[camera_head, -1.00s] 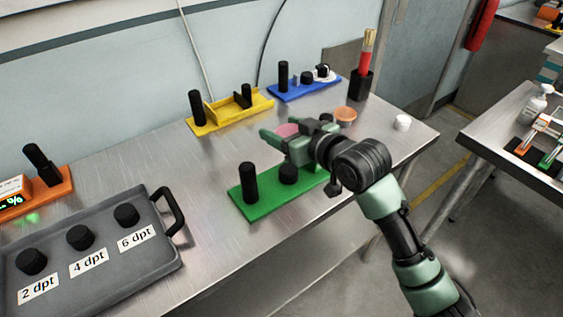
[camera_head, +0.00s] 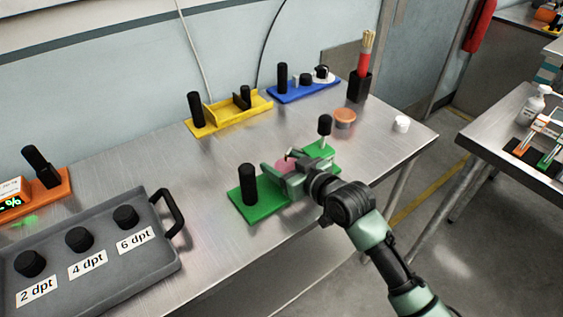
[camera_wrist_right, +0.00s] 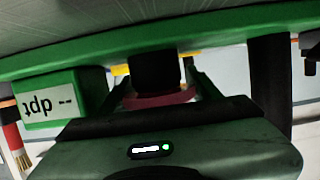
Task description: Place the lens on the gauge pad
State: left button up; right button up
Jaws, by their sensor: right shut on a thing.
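The pink lens (camera_head: 285,166) is held in my right gripper (camera_head: 283,170), which is shut on it over the green module (camera_head: 262,203). In the right wrist view, the picture is upside down, and the lens (camera_wrist_right: 155,100) shows between the fingers (camera_wrist_right: 160,92), right at the top of a short black pad (camera_wrist_right: 153,72) on the green module. I cannot tell whether lens and pad touch. A "-- dpt" display (camera_wrist_right: 48,108) is beside the pad. In the head view my gripper hides the pad. My left gripper is not in view.
A tall black post (camera_head: 248,185) and a black-headed post (camera_head: 325,125) stand on the green module. A grey tray (camera_head: 150,260) with dpt-labelled black stands is at left. Yellow (camera_head: 230,118) and blue (camera_head: 305,90) modules stand behind. An orange dish (camera_head: 345,117) is nearby.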

jog(key=shift+f, duration=0.15)
jog(key=o, duration=1)
jog(key=shift+o, duration=0.2)
jog(key=shift+r, duration=0.25)
jog(key=shift+s+d, duration=0.25)
jog(key=shift+s, duration=0.05)
jog(key=v, duration=1.1)
jog(key=shift+s+r, duration=0.1)
jog(key=shift+r, duration=0.05)
